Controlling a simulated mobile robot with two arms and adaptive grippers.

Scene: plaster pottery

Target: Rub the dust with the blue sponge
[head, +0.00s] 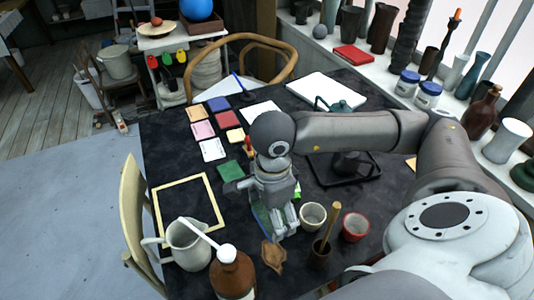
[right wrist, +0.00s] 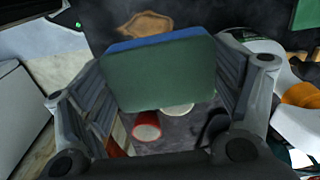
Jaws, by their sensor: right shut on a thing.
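My right gripper (head: 278,222) points down over the dark table and is shut on the blue sponge (head: 261,220). In the right wrist view the sponge (right wrist: 160,72) sits between the two fingers, its broad green face towards the camera and a blue layer along its top edge. A brown, irregular patch that looks like the dust (head: 272,255) lies on the table just in front of the gripper. It also shows beyond the sponge in the right wrist view (right wrist: 147,24). I cannot tell whether the sponge touches the table. My left gripper is not in view.
A pale cup (head: 312,215), a red-rimmed cup (head: 355,227) and a dark cup holding a wooden tool (head: 320,254) stand right of the patch. A brown bottle (head: 233,274) and a grey pitcher (head: 187,245) stand left. An empty frame (head: 160,212) lies beyond the pitcher.

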